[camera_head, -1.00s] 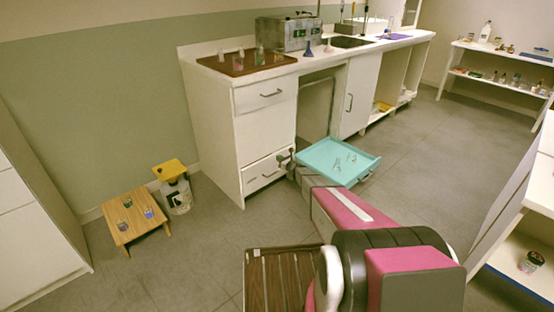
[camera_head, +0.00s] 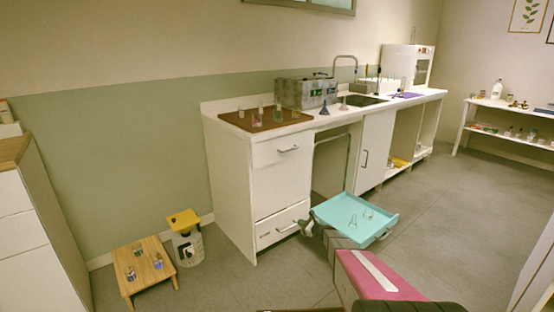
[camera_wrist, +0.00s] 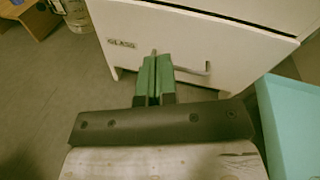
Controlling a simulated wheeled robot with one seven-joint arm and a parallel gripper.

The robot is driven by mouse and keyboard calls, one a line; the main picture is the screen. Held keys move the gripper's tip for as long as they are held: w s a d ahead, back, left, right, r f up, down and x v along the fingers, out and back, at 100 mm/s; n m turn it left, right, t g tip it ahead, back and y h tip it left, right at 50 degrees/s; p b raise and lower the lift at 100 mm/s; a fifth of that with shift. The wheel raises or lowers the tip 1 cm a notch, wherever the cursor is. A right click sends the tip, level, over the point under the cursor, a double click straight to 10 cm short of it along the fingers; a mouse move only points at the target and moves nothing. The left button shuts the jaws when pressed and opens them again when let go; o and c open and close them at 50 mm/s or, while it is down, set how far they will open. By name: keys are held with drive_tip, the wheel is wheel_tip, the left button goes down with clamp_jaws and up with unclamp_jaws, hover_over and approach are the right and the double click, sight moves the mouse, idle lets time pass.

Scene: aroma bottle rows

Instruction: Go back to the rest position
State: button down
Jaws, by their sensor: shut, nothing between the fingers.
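My gripper (camera_head: 306,227) is low in front of the white cabinet (camera_head: 230,190), beside the lower drawer (camera_head: 275,232) and its handle (camera_head: 287,227). In the wrist view, the green fingers of my gripper (camera_wrist: 154,62) are together with nothing between them. They point at the drawer front, which bears a "GLASS" label (camera_wrist: 121,42). The handle (camera_wrist: 208,70) is just right of the fingertips; I cannot tell whether they touch it.
A turquoise tray (camera_head: 345,213) with glass items is right of my gripper; its wall also shows in the wrist view (camera_wrist: 285,110). A low wooden stool (camera_head: 130,262) with small bottles and a yellow-lidded bin (camera_head: 187,240) stand left. Grey floor (camera_head: 450,200) is open at right.

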drive_tip(key=s+a+r+n+g+h, duration=0.1)
drive_tip(key=s+a+r+n+g, duration=0.15)
drive_tip(key=s+r+n, duration=0.4)
drive_tip(key=s+a+r+n+g+h, duration=0.1)
drive_tip(key=s+a+n+g, duration=0.15)
drive_tip(key=s, duration=0.65)
drive_tip(key=s+a+r+n+g+h, duration=0.1)
drive_tip(key=s+r+n+g, duration=0.3)
drive_tip(key=s, duration=0.4)
drive_tip(key=s+d+r+n+h, duration=0.2)
drive_tip(key=s+n+h, duration=0.1)
drive_tip(key=s, duration=0.3)
drive_tip(key=s+d+r+n+g+h, duration=0.1)
drive_tip(key=s+d+r+n+h, duration=0.1)
drive_tip(key=s, duration=0.5)
drive_tip(key=s+d+r+n+g+h, duration=0.1)
drive_tip(key=s+d+r+n+h, duration=0.2)
drive_tip(key=s+r+n+h, duration=0.1)
drive_tip(key=shift+s+r+n, duration=0.2)
drive_tip(key=shift+s+n, duration=0.5)
drive_tip(key=shift+s, duration=0.5)
drive_tip(key=shift+d, duration=0.1)
